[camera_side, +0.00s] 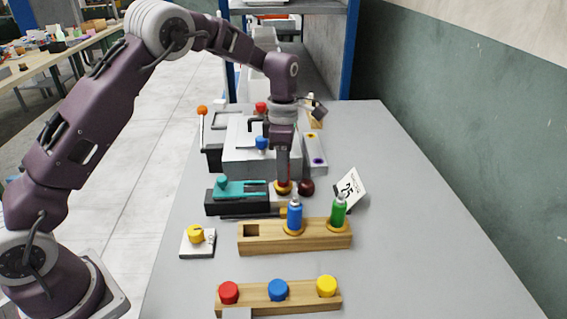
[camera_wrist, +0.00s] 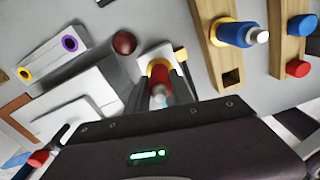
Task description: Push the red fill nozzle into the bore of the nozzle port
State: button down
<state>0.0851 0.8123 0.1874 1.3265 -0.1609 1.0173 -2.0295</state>
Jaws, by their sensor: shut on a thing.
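My gripper (camera_side: 283,179) is shut on the red fill nozzle (camera_side: 284,186), which has a yellow collar. It is low at the right end of a black fixture with a teal clamp (camera_side: 240,189). In the wrist view my gripper (camera_wrist: 161,90) has a finger on either side of the red nozzle (camera_wrist: 159,77). The yellow collar is over a pale block (camera_wrist: 150,56), perhaps the nozzle port. The bore and the nozzle's far end are hidden, so I cannot tell whether the nozzle is in the bore.
A dark red ball (camera_side: 306,187) is close on the right, beside a tilted white card (camera_side: 350,190). A wooden rack (camera_side: 270,242) in front holds a blue and a green bottle and has an empty square hole. A grey block (camera_side: 315,148) stands behind. The table's right side is clear.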

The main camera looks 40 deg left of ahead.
jog(key=shift+f, duration=0.75)
jog(key=c, duration=1)
grip_release()
notch_tip(320, 180, up, 7)
jog(key=shift+r, duration=0.1)
jog(key=s+r+m+t, duration=0.2)
jog(key=s+r+m, duration=0.8)
jog(key=s+r, duration=0.3)
jog(key=s+m+t, duration=0.1)
jog(key=s+m, duration=0.4)
jog(key=s, duration=0.2)
jog(key=s+f+m+t, duration=0.1)
jog(key=s+m, duration=0.4)
jog(key=s, duration=0.2)
jog(key=s+f+m+t, duration=0.1)
jog(key=s+m, duration=0.3)
jog(key=s, duration=0.3)
jog(key=shift+s+d+m+t, duration=0.1)
jog(key=shift+d+m+t, duration=0.2)
jog(key=shift+d+m, duration=0.1)
